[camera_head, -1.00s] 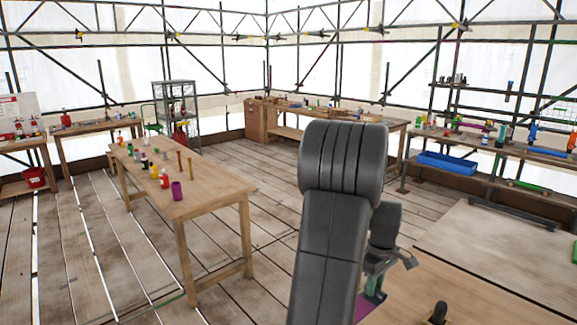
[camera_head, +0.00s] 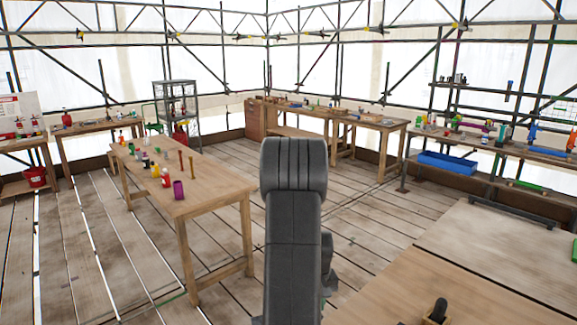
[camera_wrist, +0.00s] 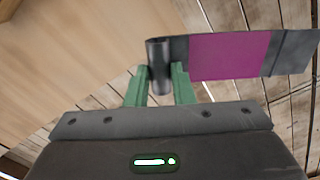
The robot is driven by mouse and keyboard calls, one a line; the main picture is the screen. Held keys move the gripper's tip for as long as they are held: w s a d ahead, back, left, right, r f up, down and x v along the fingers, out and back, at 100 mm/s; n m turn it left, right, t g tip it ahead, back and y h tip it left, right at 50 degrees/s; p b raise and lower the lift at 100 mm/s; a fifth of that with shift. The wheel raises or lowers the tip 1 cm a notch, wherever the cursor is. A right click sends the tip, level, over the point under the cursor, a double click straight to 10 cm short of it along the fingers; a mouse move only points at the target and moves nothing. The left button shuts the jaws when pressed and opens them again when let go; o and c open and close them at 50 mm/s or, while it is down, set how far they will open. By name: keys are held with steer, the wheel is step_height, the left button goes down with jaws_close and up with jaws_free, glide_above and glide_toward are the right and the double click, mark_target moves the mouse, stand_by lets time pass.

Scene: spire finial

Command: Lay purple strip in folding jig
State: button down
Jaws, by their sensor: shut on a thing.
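In the wrist view, my gripper (camera_wrist: 159,84) has its two green fingers shut on the dark upright rolled or tube-like end of the purple strip (camera_wrist: 229,55). The strip extends to the right from the fingers, with a magenta-purple panel between dark grey sections. Its right end reaches the picture edge, over floor planks. In the head view my arm hides most of the gripper and the strip. I cannot identify the folding jig in either view.
A pale wooden worktop (camera_head: 480,270) fills the lower right, with a small black upright object (camera_head: 438,311) at its near edge. A long table (camera_head: 215,190) with bottles and cups stands left. A blue bin (camera_head: 447,162) sits under the right bench. Plank floor between is clear.

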steer(key=s+a+f+m, duration=0.1)
steer(key=a+f+m, duration=0.2)
steer(key=a+f, duration=0.45)
step_height(320, 180, down, 8)
steer(key=b, duration=1)
steer(key=shift+w+a, duration=0.15)
steer(key=shift+a, duration=0.05)
steer(key=shift+r, duration=0.25)
